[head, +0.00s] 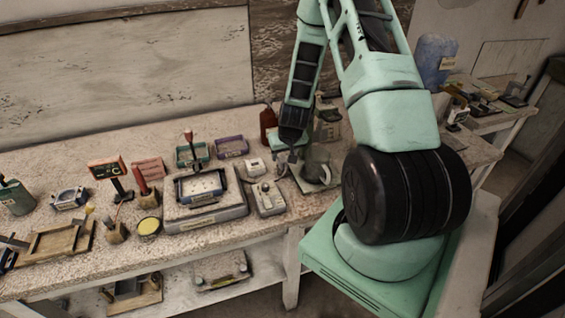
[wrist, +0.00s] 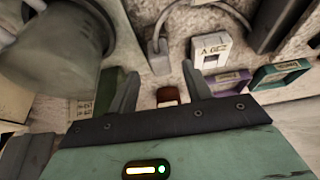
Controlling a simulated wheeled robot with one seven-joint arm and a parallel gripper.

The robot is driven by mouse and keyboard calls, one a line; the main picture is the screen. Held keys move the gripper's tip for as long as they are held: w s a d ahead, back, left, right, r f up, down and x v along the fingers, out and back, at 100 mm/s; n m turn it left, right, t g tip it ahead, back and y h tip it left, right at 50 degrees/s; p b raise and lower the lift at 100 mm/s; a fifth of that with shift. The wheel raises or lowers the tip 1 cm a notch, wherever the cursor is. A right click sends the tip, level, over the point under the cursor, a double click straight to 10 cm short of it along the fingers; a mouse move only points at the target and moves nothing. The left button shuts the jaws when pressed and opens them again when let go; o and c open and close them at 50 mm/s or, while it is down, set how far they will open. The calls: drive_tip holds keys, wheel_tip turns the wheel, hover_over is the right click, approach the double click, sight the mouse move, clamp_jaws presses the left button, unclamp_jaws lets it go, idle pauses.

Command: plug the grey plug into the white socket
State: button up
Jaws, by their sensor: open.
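The grey plug (wrist: 159,56) stands on the speckled worktop in the wrist view, with a grey cable looping up from it. A small white block with a printed label, which looks like the white socket (wrist: 210,50), sits just to its right; it also shows in the head view (head: 255,166). My gripper (wrist: 160,88) is open, its two fingers spread apart and pointing towards the plug. The plug appears between the fingertips and slightly beyond them, with no clear contact. In the head view my gripper (head: 291,155) hangs low over the bench; the plug is hard to make out there.
A large grey jug (wrist: 55,50) stands close on the left in the wrist view. A purple tray (head: 231,147), a teal tray (head: 192,155), a red bottle (head: 268,124) and a grey device (head: 268,198) are nearby. The front worktop strip is partly free.

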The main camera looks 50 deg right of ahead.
sight(283, 158)
drive_tip(key=shift+p+x, duration=0.55)
drive_tip(key=shift+x, duration=1.25)
drive_tip(key=c, duration=1.1)
clamp_jaws()
drive_tip(key=shift+r, duration=0.1)
